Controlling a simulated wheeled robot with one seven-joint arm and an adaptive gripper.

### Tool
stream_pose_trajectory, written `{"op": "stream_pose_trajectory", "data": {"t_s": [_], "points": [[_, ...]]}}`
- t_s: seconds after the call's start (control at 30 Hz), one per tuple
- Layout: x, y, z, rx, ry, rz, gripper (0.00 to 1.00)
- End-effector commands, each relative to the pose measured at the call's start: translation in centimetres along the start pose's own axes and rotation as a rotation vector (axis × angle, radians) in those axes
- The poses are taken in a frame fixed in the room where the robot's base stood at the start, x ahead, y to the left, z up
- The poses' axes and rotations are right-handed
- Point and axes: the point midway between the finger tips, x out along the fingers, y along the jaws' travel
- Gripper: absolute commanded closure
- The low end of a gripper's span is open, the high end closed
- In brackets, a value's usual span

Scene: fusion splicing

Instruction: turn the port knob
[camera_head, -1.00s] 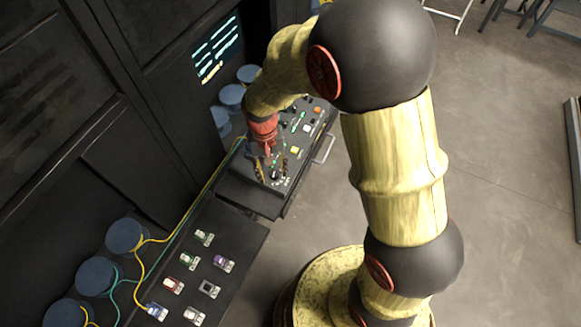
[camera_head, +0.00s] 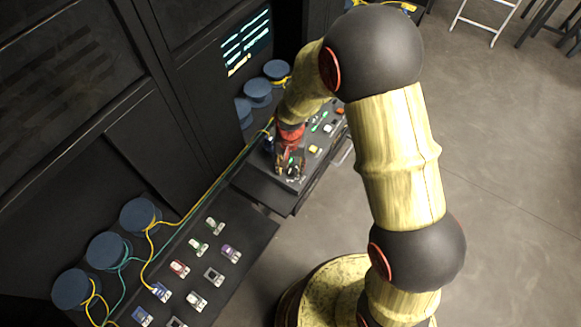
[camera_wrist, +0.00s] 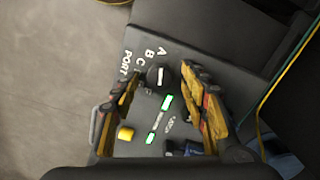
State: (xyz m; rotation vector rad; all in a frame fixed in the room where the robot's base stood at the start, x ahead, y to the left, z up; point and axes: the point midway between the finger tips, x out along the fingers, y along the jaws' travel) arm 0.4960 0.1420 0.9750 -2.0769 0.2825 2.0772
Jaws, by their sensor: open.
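The port knob (camera_wrist: 158,76) is a dark round knob with a light pointer mark, on the black panel in the wrist view. The letters A, B, C and the word PORT are printed beside it. My gripper (camera_wrist: 160,88) is open, with one yellow-and-black finger on each side of the knob in that view. I cannot tell how high the fingertips are above the panel. In the head view my gripper (camera_head: 290,168) is over the near end of the panel (camera_head: 285,196), and the knob is hard to make out there.
Green-lit indicators (camera_wrist: 160,118) and a yellow button (camera_wrist: 125,133) are close to the knob. A yellow cable (camera_wrist: 290,70) runs along the panel's side. In the head view, several small connectors (camera_head: 180,268) lie on a nearer shelf, with blue spools (camera_head: 107,250) beside it.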

Motion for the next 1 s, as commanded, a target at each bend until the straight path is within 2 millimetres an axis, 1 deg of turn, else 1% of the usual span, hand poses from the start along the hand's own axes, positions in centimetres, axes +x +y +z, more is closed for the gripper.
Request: {"op": "stream_pose_trajectory", "data": {"t_s": [0.27,1.0], "points": [[0.12,0.00,0.00,0.000,0.000,0.000,0.56],[0.11,-0.02,0.00,0.000,0.000,0.000,0.98]]}}
